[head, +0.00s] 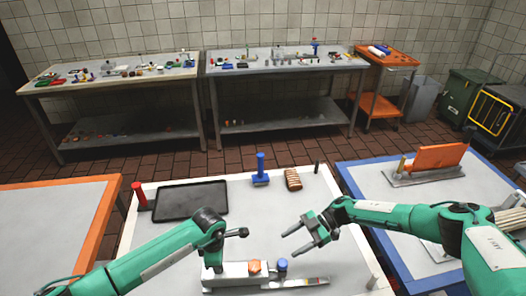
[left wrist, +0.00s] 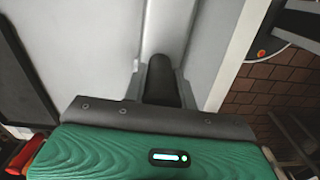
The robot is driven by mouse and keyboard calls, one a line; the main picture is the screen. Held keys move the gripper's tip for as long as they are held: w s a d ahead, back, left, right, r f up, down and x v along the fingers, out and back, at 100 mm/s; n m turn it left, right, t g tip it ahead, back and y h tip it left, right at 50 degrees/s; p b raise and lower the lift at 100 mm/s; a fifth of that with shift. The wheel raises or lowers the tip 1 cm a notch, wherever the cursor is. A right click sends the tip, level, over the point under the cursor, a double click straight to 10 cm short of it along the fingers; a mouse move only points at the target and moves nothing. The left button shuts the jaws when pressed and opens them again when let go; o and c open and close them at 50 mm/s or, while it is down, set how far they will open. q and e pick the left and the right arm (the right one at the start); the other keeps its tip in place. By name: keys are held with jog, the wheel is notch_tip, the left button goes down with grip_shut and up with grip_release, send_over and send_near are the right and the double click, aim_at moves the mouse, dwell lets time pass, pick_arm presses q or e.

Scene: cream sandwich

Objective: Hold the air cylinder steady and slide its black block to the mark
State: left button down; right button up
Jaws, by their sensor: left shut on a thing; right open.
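A long, low grey-white device (head: 235,279), which I take to be the air cylinder, lies near the front of the middle table. In the left wrist view a pale surface fills the middle above my green gripper body. I cannot make out the black block or the mark. My right gripper (head: 290,244) is open and empty, above the table behind the device.
A black tray (head: 190,200), red cylinder (head: 140,195), blue-handled stamp (head: 261,170) and brown ridged piece (head: 293,179) lie farther back on the white tabletop (head: 338,263). A blue-edged table with an orange panel (head: 437,157) stands right; an orange-edged table (head: 105,215) stands left.

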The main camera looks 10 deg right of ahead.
jog(key=shift+c, duration=0.3)
jog(key=w+a+r+m+t+h, duration=0.1)
jog(key=w+a+r+m+t, duration=0.2)
jog(key=w+m+t, duration=0.3)
jog(key=w+a+r+m+t+h, duration=0.1)
jog(key=w+a+r+m+t, duration=0.3)
jog(key=w, duration=0.4)
jog(key=m+g+h, duration=0.7)
jog(key=m+h, duration=0.2)
jog(key=h, duration=0.2)
send_over(283, 262)
notch_tip(283, 262, down, 11)
jog(key=shift+r, duration=0.1)
